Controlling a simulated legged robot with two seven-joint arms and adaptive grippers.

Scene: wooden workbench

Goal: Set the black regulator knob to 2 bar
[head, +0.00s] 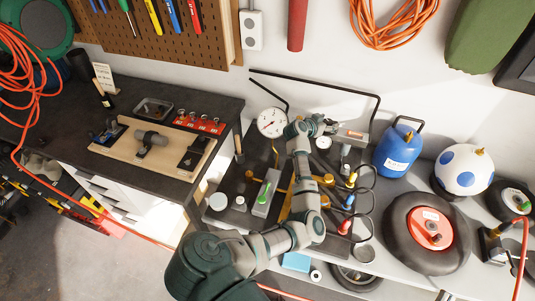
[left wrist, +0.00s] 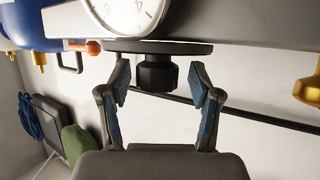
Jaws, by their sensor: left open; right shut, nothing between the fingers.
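In the left wrist view, the black regulator knob (left wrist: 156,73) hangs below a dark round plate, under a white dial gauge (left wrist: 128,14) that is partly cut off at the top. My left gripper (left wrist: 161,84) is open, with one blue-padded finger on each side of the knob. Gaps show between the fingers and the knob. In the head view, my left gripper (head: 316,125) is at the back of the bench, close to a small white gauge (head: 323,142). The knob cannot be made out there. The knob's setting is not readable. My right gripper is not in view.
A large white gauge (head: 271,122) stands left of my gripper. Black hoses and yellow fittings (head: 326,180) crowd the bench in front. A blue gas cylinder (head: 398,148) stands to the right. A black pipe (left wrist: 230,112) crosses behind the fingers in the wrist view.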

